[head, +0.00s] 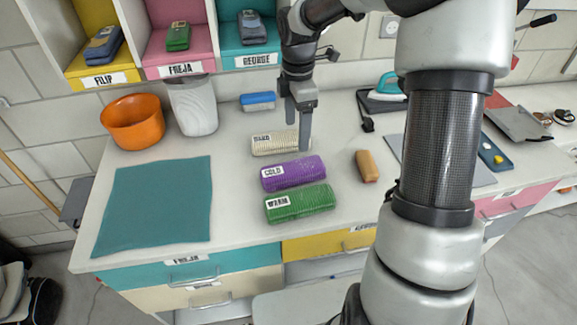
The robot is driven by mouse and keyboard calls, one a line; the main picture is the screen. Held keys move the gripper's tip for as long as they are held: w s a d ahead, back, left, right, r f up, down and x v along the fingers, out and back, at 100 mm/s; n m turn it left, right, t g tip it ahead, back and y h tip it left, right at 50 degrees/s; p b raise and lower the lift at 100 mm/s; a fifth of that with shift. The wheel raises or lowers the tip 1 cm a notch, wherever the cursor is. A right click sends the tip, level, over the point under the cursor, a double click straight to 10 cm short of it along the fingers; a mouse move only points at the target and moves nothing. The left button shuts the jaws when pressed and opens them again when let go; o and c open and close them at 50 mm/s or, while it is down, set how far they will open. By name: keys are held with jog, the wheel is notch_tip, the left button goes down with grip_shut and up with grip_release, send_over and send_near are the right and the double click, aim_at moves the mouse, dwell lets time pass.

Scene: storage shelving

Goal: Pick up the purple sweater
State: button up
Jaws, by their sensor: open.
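A purple rolled knit bundle (294,173) with a white label reading "COLD" lies on the white counter; it is the only purple item in view. A cream roll (279,143) lies just behind it and a green roll (300,203) labelled "WARM" lies just in front. My gripper (298,124) points down at the cream roll's right part, behind the purple roll. Its two fingers are apart with nothing visible between them. One finger covers the cream roll's right end; I cannot tell whether it touches it.
A teal cloth (154,206) lies at left. An orange bowl (133,121) and a white bin (193,104) stand behind it. A blue box (258,101) and a tan block (367,166) lie near the rolls. Labelled cubbies (181,55) hang above. My arm hides part of the right counter.

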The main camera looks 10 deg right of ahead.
send_near(293, 167)
jog(key=f, duration=0.5)
jog(key=shift+d+f, duration=0.25)
jog(key=shift+d, duration=0.1)
jog(key=shift+a+f, duration=0.2)
jog(key=shift+f, duration=1.15)
jog(key=shift+a+f, duration=0.15)
jog(key=shift+f, duration=1.15)
jog(key=c, duration=1.3)
